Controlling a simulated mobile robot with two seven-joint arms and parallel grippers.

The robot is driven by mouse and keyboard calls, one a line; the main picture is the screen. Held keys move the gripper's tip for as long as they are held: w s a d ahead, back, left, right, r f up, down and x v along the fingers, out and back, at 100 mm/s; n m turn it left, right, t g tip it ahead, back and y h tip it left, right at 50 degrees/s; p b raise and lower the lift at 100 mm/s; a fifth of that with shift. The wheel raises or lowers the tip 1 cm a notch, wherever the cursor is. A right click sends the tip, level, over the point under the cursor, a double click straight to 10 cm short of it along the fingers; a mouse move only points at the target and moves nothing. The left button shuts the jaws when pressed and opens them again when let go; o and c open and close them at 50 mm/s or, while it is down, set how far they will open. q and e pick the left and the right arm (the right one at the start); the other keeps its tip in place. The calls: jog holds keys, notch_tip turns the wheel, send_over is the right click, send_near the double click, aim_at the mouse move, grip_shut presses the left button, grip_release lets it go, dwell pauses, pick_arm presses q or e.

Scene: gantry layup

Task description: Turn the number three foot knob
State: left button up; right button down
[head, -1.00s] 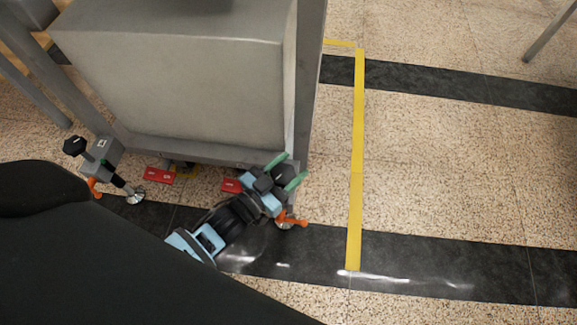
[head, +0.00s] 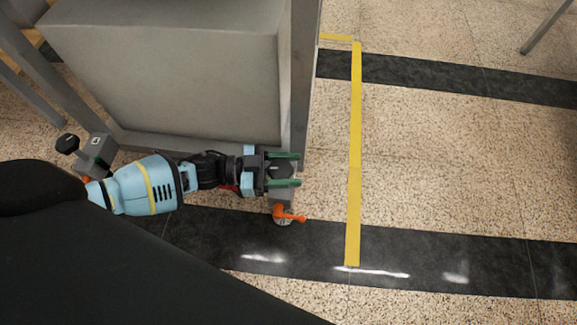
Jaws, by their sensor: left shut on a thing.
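My left gripper (head: 284,170) reaches across from the left to the front right corner of the grey cabinet. Its two green-tipped fingers lie on either side of a dark foot knob (head: 280,172), shut on it. The knob is mostly hidden by the gripper, and no number on this foot can be read. Below it are the foot's grey pad and an orange lever (head: 290,215) pointing right. Another foot with a black knob (head: 67,144) stands at the left; its grey block (head: 96,150) has a label that looks like a 4. My right gripper is out of view.
The grey cabinet (head: 170,75) and its right leg (head: 304,80) rise right behind the gripper. A yellow floor line (head: 354,150) runs to the right, with clear speckled floor beyond. A thin leg (head: 548,27) stands at the far right.

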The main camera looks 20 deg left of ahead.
pick_arm(q)
jog(key=shift+m+g+h+b, duration=0.3)
jog(key=shift+m+g, duration=0.3)
jog(key=shift+g, duration=0.3)
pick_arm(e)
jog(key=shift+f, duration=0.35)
pick_arm(q)
jog(key=shift+s, duration=0.1)
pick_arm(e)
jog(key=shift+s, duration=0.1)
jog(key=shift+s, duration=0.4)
pick_arm(q)
jog(key=o, duration=1)
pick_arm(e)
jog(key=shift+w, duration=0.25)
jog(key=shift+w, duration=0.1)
